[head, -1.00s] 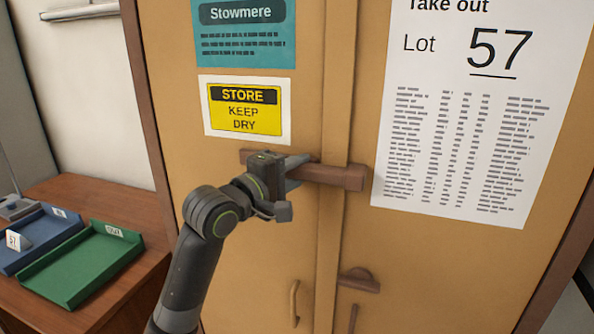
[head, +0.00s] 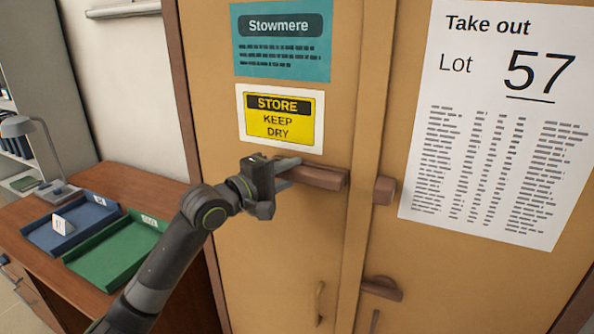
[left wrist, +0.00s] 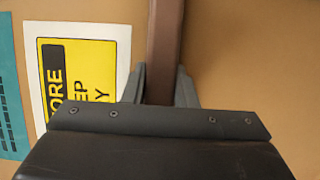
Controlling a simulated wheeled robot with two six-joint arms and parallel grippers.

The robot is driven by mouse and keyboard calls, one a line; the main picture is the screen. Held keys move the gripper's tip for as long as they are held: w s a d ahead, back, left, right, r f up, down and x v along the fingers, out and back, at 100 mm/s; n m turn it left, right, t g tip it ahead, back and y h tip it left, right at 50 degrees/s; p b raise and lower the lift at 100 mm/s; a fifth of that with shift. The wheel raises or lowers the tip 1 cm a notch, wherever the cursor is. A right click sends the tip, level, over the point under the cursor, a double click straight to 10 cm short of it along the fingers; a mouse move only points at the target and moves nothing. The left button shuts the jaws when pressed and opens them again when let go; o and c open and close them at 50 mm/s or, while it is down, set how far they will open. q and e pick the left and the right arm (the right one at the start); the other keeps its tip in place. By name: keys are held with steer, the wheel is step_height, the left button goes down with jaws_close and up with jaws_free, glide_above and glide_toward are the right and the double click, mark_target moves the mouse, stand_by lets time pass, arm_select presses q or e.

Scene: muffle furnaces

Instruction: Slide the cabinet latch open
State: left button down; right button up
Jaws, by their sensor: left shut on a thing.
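The brown cabinet latch bar (head: 325,178) lies across the left door (head: 290,240), below the yellow sign. Its right end stops short of the seam between the doors. A brown keeper block (head: 384,190) sits on the right door (head: 425,270), with a clear gap between it and the bar. My left gripper (head: 288,172) is shut on the bar, and the gripper hides the bar's left part. In the left wrist view the bar (left wrist: 165,45) runs between the two fingers (left wrist: 162,88). My right gripper is not in view.
A small brown catch (head: 382,288) and a door handle (head: 319,303) sit lower on the doors. A wooden desk (head: 125,190) at left holds a green tray (head: 75,265), a blue tray (head: 40,238) and a lamp (head: 40,140). A lot notice (head: 500,120) hangs on the right door.

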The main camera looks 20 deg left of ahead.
arm_select(q)
steer(key=c, duration=1.4)
jaws_free()
steer(key=shift+a, duration=0.1)
steer(key=shift+o, duration=1.2)
steer(key=shift+a, duration=0.2)
steer(key=shift+d, duration=0.1)
steer(key=shift+s+a+f, duration=0.1)
steer(key=shift+s+a, duration=0.2)
steer(key=shift+s, duration=0.25)
steer(key=p+v, duration=0.9)
steer(key=v, duration=0.7)
